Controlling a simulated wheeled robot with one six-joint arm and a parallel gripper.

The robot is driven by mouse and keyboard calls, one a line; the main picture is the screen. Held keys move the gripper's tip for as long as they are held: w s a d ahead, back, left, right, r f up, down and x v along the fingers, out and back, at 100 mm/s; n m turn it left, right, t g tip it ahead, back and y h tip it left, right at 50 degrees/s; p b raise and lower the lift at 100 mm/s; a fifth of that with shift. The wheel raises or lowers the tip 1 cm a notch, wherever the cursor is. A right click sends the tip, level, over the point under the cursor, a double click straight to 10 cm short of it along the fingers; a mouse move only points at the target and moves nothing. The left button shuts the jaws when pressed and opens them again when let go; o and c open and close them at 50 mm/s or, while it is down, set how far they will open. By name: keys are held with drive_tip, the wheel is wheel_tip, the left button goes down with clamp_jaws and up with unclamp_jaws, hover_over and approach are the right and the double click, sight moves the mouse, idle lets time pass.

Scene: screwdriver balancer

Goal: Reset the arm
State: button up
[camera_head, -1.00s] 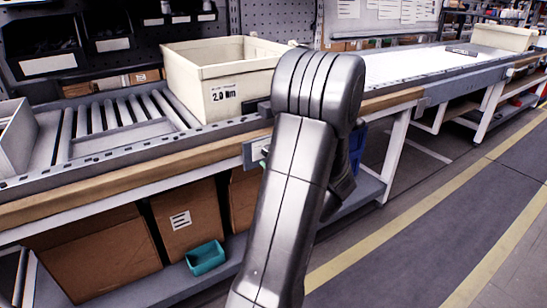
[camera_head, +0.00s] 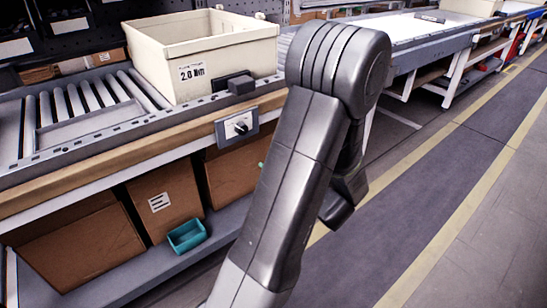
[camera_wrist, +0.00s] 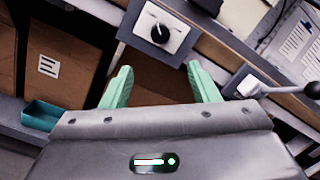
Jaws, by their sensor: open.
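My gripper (camera_wrist: 160,88) shows in the wrist view with its two green fingers spread apart and nothing between them. It is open and empty, in front of the bench's front edge. A grey panel with a black rotary knob (camera_wrist: 160,33) lies just beyond the fingertips in the wrist view, apart from them. The same knob (camera_head: 240,127) shows on the bench front in the head view, left of my arm. In the head view my arm is folded upright and hides most of the gripper.
A cream bin (camera_head: 205,57) marked 2.0 Nm stands on the roller conveyor (camera_head: 85,105). Cardboard boxes (camera_head: 165,197) and a teal tray (camera_head: 187,236) sit on the lower shelf. A lever with a black ball (camera_wrist: 312,90) is at right in the wrist view. The floor at right is clear.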

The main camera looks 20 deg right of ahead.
sight(244, 131)
drive_tip(key=b+x, duration=0.2)
drive_tip(key=x, duration=1)
drive_tip(key=shift+w+a, duration=0.1)
drive_tip(key=shift+w, duration=0.15)
drive_tip(key=shift+w+a+r, duration=0.15)
drive_tip(key=shift+w+a, duration=0.05)
drive_tip(key=shift+w, duration=0.45)
drive_tip(key=shift+s, duration=0.1)
